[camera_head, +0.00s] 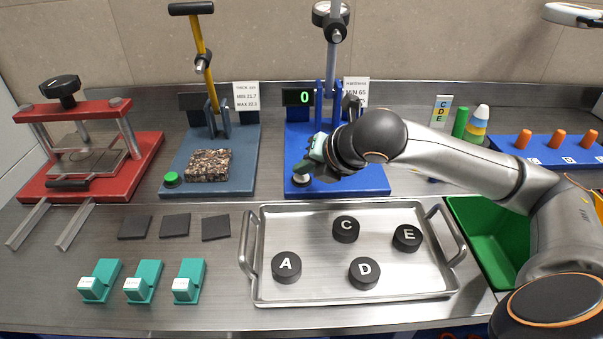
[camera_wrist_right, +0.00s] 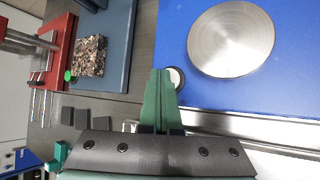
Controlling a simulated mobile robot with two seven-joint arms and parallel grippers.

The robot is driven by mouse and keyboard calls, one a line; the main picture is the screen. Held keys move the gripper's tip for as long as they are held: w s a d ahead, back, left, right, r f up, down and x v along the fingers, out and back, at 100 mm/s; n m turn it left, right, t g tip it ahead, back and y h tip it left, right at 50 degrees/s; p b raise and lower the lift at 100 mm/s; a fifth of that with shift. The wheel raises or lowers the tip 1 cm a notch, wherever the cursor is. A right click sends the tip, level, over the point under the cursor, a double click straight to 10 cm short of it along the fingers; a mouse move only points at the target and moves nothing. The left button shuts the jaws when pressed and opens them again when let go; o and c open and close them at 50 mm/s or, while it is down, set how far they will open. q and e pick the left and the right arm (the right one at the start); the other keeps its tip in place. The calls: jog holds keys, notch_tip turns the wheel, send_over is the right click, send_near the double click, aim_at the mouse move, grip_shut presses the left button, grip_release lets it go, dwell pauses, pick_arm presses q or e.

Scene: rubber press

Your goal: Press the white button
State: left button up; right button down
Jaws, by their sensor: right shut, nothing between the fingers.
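The white button (camera_head: 301,180) sits on the front left part of the blue press base (camera_head: 350,183). It also shows in the right wrist view as a small white disc (camera_wrist_right: 177,77) in a dark ring, partly covered by my fingers. My right gripper (camera_head: 305,168) has green fingers that are shut and empty. Its tips point down right over the button; in the right wrist view the fingertips (camera_wrist_right: 161,72) overlap the button's left side. I cannot tell whether they touch it. My left gripper is in neither view.
The blue press has a round metal plate (camera_wrist_right: 231,39) and a display (camera_head: 298,97) reading 0. A steel tray (camera_head: 315,291) with several lettered black discs lies in front. A grey press (camera_head: 225,175) with a green button stands left, a red press (camera_head: 140,160) farther left.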

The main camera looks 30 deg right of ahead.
aim_at(304, 180)
jog(key=shift+f, duration=0.3)
jog(key=shift+r, duration=0.1)
dwell(0.4)
jog(key=shift+r+p, duration=0.4)
jog(key=shift+r, duration=0.75)
jog(key=shift+r+p, duration=1.5)
jog(key=shift+r, duration=1.05)
